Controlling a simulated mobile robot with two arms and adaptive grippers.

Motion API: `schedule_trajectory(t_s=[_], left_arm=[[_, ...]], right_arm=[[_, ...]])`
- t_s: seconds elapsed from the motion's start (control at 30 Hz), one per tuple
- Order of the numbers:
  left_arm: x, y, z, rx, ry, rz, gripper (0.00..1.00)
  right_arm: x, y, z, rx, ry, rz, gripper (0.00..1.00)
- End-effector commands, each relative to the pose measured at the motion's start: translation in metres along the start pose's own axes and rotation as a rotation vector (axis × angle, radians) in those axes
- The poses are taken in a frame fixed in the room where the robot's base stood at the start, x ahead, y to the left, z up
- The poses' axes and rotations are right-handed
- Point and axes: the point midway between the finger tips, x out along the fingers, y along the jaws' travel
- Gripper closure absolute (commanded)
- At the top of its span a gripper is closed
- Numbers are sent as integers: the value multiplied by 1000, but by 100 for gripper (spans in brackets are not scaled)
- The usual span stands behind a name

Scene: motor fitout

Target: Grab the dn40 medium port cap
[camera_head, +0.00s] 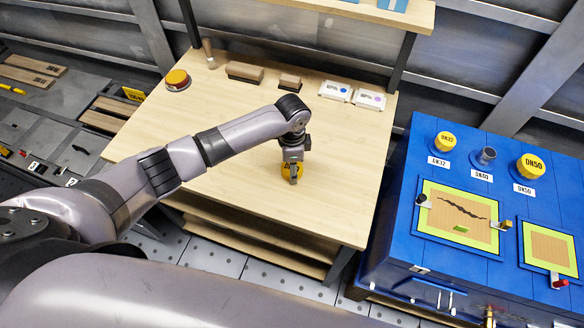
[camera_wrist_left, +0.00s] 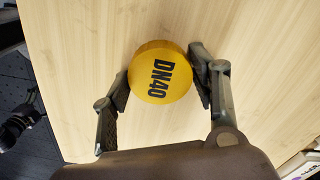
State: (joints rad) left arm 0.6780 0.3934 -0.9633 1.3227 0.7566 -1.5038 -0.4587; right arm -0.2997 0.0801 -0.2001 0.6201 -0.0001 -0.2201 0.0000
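The DN40 cap is a round yellow cap with black lettering (camera_wrist_left: 160,72), seen face-on in the left wrist view. In the head view it shows as a bit of yellow (camera_head: 285,170) at the wooden table, mostly hidden by my left gripper (camera_head: 293,175). In the wrist view the two fingers of my left gripper (camera_wrist_left: 161,72) stand on either side of the cap, very close to its rim. I cannot tell whether both press on it, or whether the cap rests on the table.
On the blue unit at right, yellow DN32 (camera_head: 444,141) and DN50 (camera_head: 530,166) caps flank a bare grey DN40 port (camera_head: 486,156). The table (camera_head: 340,200) is clear around the gripper.

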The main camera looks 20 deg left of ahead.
Motion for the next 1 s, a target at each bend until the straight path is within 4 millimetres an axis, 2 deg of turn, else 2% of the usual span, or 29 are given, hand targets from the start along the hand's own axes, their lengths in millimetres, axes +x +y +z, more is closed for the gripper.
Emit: schedule_trajectory(t_s=[0.2,0.47,0.63,0.77,1.0], left_arm=[[0,0,0,0,0,0,62],[-1,0,0,0,0,-1,62],[-12,-1,-1,1,3,-2,62],[-34,-2,-1,1,4,-5,62],[-104,-2,-1,1,5,-6,62]], right_arm=[[0,-1,0,0,0,-1,16],[0,-1,0,1,0,-1,16],[1,-1,0,1,0,-1,16],[4,-1,0,1,0,-1,16],[13,-1,1,1,0,-1,16]])
